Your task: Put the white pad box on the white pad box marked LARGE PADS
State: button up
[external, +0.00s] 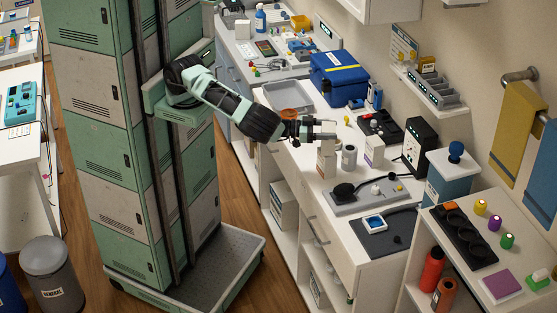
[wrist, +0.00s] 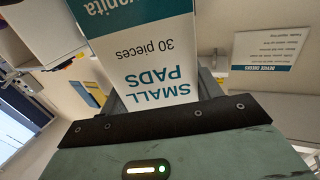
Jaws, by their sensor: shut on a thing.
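My gripper (external: 327,130) is above the white counter in the external view, shut on a white pad box. In the wrist view this box (wrist: 152,55) fills the space between the fingers; its teal and black print reads "SMALL PADS, 30 pieces", upside down in the picture. In the external view a pale box shape (external: 327,164) shows directly under my gripper. It is too small there to read a LARGE PADS mark, or to tell where the held box ends and whether it touches a box below.
A grey-white cylinder (external: 349,157) stands close on the right, with a white carton (external: 374,150) beyond it. A grey device with a black handset (external: 365,193) lies in front. A grey tray (external: 288,96) and a blue case (external: 338,76) are farther back.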

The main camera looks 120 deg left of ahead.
jog(key=shift+f, duration=0.1)
jog(key=o, duration=1)
jog(key=shift+o, duration=0.2)
